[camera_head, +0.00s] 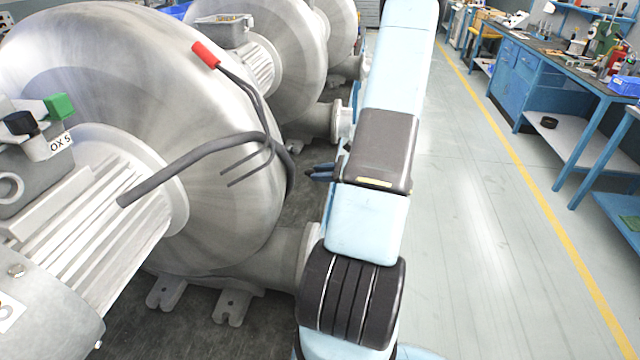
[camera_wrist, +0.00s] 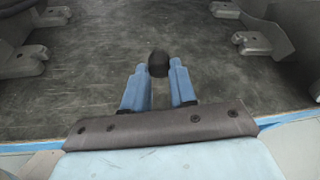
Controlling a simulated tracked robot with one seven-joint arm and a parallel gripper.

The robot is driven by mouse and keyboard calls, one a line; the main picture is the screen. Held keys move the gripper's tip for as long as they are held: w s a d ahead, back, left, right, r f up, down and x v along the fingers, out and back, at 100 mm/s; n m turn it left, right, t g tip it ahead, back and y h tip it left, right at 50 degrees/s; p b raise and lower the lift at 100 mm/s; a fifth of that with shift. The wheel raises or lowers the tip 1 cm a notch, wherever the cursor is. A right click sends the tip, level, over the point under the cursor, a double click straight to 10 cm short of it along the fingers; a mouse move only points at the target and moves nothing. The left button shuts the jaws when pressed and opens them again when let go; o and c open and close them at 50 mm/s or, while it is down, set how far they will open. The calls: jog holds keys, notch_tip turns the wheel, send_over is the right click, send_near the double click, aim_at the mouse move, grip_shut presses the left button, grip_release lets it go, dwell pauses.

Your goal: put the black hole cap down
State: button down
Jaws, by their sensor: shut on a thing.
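The black hole cap (camera_wrist: 158,64) is held between the two blue fingertips of my gripper (camera_wrist: 158,77) in the wrist view. My gripper is shut on it, and the cap sticks out a little past the fingertips. Dark, scuffed bench surface (camera_wrist: 80,92) shows beyond and around the cap. I cannot tell how far the cap is above it. In the head view my gripper (camera_head: 318,172) points left beside the large silver blower (camera_head: 235,130), and the cap is not clearly visible there.
Cast feet (camera_wrist: 245,42) stand on both sides of the dark surface, with clear room between them. A motor box carries a green cap (camera_head: 60,106) and a black part (camera_head: 21,123). A loose cable with a red end (camera_head: 206,55) hangs against the blower. Blue workbenches (camera_head: 540,75) stand far right.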

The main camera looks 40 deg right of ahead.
aim_at(320, 190)
jog(key=shift+w+d+f, duration=0.2)
jog(key=shift+w+f, duration=0.3)
jog(key=shift+f, duration=0.2)
jog(key=shift+w+d+f, duration=0.2)
jog(key=shift+w+f, duration=0.3)
jog(key=shift+f, duration=1.65)
jog(key=shift+s+f, duration=0.1)
jog(key=shift+f, duration=0.35)
